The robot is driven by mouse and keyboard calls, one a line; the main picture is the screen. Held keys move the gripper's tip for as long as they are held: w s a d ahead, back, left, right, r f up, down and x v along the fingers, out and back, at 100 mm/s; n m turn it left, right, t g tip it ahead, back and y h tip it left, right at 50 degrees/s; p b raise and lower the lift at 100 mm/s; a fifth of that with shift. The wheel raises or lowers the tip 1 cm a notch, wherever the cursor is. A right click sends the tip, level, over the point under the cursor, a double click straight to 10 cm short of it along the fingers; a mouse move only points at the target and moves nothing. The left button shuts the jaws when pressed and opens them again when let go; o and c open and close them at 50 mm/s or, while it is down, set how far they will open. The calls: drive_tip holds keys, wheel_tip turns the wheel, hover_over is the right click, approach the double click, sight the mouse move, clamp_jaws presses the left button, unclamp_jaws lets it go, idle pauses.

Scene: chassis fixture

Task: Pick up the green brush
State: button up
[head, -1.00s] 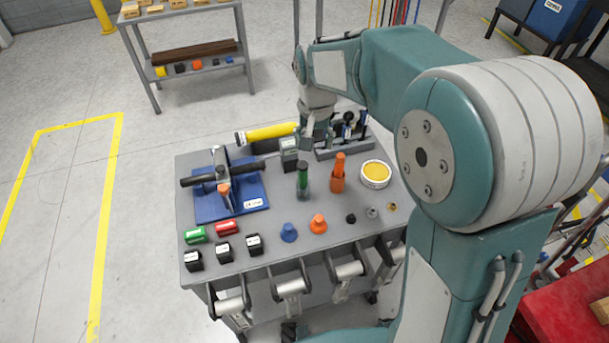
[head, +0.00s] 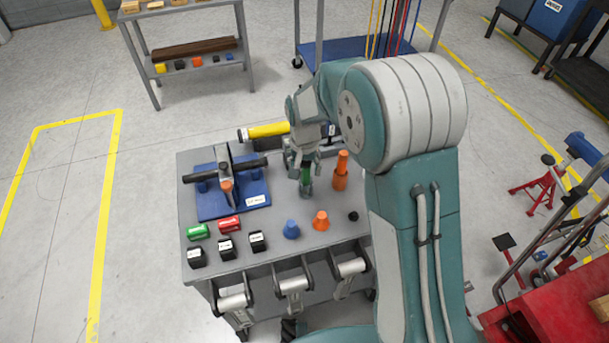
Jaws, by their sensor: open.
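The green brush (head: 306,175) stands upright on the grey cart top (head: 272,222), near its middle. It has a green upper part and a dark lower part. My gripper (head: 301,168) is open, points down and is at the brush's upper part, with its fingers around or just in front of it. I cannot tell whether the fingers touch it. The gripper hides part of the brush's top.
An orange brush-like tool (head: 341,172) stands close to the right. A blue fixture (head: 220,202) with a dark crossbar is to the left. Blue (head: 291,230) and orange (head: 320,220) cones stand in front. A yellow cylinder (head: 268,130) lies behind.

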drive_tip(key=shift+d+f, duration=0.15)
drive_tip(key=shift+f, duration=0.6)
clamp_jaws()
wheel_tip(320, 180, up, 10)
drive_tip(key=shift+r, duration=0.1)
drive_tip(key=c, duration=1)
unclamp_jaws()
clamp_jaws()
